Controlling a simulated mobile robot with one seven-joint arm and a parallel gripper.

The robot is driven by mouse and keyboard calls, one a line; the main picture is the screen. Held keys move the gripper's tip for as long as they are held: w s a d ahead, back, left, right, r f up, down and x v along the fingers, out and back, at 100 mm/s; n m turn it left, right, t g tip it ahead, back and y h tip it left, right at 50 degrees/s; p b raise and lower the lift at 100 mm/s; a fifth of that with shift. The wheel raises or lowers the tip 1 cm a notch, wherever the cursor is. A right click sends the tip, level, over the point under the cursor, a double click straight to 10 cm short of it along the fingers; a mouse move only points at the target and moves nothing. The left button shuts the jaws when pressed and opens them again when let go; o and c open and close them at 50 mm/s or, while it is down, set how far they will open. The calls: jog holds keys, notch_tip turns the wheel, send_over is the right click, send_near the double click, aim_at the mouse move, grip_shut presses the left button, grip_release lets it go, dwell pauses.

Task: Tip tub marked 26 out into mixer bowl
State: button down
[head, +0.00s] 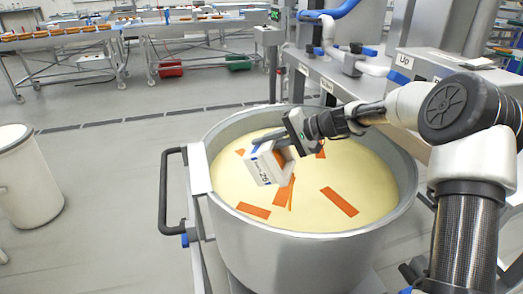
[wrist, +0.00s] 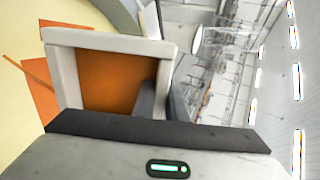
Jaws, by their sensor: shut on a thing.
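A white tub (head: 262,172) with dark print and blue marks is held over the mixer bowl, steeply tilted. Its number is small and slanted, and I cannot read it surely. My gripper (head: 284,144) is shut on the tub's wall. In the wrist view the tub (wrist: 110,41) shows its pale rim and orange inside, beside the dark fingers (wrist: 160,101). The big steel mixer bowl (head: 300,253) holds pale yellow mass (head: 290,217). Several flat orange pieces (head: 339,202) lie on that mass, some right below the tub.
A dark push handle (head: 165,190) stands out at the bowl's left. A white bin (head: 28,185) stands on the floor at far left. Grey machinery (head: 440,68) with an "Up" label stands behind at right. The floor between bin and bowl is clear.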

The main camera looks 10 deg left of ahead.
jog(key=shift+s+d+y+b, duration=0.15)
jog(key=shift+d+y+b, duration=0.75)
jog(key=shift+b, duration=1.45)
jog(key=shift+s+d+r+t+y+b, duration=0.15)
jog(key=shift+d+r+t+y+b, duration=0.25)
jog(key=shift+b, duration=0.5)
dwell(2.2)
